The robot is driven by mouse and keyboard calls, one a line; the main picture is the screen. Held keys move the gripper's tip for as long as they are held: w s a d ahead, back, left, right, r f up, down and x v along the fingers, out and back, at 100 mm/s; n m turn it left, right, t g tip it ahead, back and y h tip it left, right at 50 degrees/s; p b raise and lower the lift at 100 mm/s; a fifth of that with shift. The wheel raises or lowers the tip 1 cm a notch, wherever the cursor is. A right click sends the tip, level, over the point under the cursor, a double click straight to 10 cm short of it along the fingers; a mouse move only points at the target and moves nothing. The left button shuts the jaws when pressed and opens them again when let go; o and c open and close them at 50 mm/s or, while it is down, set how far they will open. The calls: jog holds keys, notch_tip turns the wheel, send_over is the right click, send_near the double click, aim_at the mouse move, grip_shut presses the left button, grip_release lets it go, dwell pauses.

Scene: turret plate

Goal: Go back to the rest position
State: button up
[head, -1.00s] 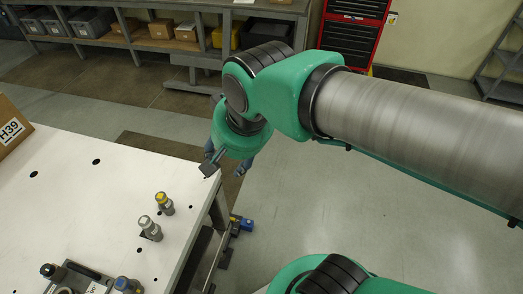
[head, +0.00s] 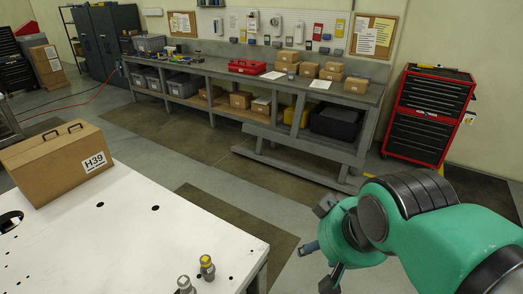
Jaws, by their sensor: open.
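My gripper (head: 318,267) shows at the lower right of the head view, at the end of my green arm. Its fingers are apart and nothing shows between them. It is to the right of the white table's (head: 130,235) edge, over the floor, apart from the table. Two small grey cylindrical parts stand at the table's near right corner, one with a yellow top (head: 207,267) and one with a pale top (head: 185,285), cut by the frame's bottom edge.
A cardboard box marked H39 (head: 58,165) sits on the table's left. A long grey workbench (head: 210,68) with boxes and a red case (head: 248,67) stands behind. A red and black tool cabinet (head: 430,115) stands at the right. Open floor lies between.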

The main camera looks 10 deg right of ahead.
notch_tip(320, 180, down, 9)
jog(key=b, duration=0.8)
jog(key=shift+f+b, duration=0.15)
jog(key=shift+b, duration=0.25)
